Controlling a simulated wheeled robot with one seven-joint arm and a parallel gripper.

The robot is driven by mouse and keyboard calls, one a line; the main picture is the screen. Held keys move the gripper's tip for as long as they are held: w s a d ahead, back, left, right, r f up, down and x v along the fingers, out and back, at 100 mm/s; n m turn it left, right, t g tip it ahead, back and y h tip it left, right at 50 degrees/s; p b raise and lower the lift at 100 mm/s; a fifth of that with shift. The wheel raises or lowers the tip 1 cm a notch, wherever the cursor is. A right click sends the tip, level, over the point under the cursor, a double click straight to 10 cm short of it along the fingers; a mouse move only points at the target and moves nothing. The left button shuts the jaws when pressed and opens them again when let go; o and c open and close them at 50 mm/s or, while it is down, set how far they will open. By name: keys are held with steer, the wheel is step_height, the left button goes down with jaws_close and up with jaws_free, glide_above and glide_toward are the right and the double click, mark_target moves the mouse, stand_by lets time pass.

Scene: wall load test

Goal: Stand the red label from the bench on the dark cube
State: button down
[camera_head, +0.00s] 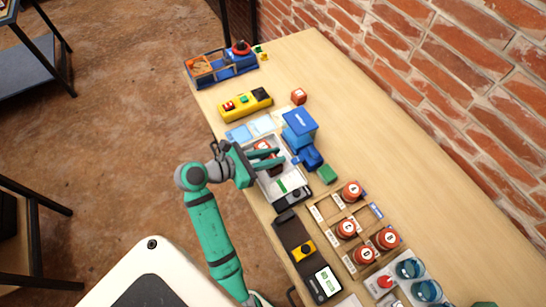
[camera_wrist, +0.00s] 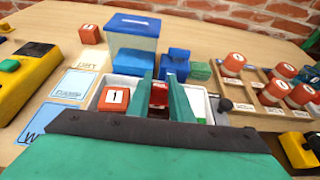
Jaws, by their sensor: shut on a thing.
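My gripper (camera_head: 279,159) reaches over a white tray (camera_head: 294,178) on the bench. In the wrist view its two green fingers (camera_wrist: 163,97) are shut on a small red piece (camera_wrist: 158,95), which I take to be the red label. The fingers hide most of it, and a darker reddish patch shows just below it. I cannot tell whether the piece touches what is below. A red cube marked 1 (camera_wrist: 114,98) lies in the tray, left of the fingers. I cannot clearly make out the dark cube.
A clear box with a blue lid (camera_wrist: 134,27) and a blue device (camera_wrist: 175,63) stand behind the tray. A yellow box (camera_head: 245,105) is farther along the bench. A wooden rack (camera_head: 318,215) holds several red pieces nearer. The brick wall bounds the back.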

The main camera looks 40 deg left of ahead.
steer(key=shift+f, duration=0.55)
steer(key=c, duration=1.6)
jaws_free()
steer(key=shift+f, duration=0.1)
steer(key=shift+s+a+r, duration=0.1)
steer(key=shift+s+r, duration=0.1)
steer(key=shift+r, duration=0.05)
steer(key=v, duration=1.1)
steer(key=shift+s+a+r, duration=0.1)
steer(key=shift+s, duration=0.1)
steer(key=shift+s, duration=0.1)
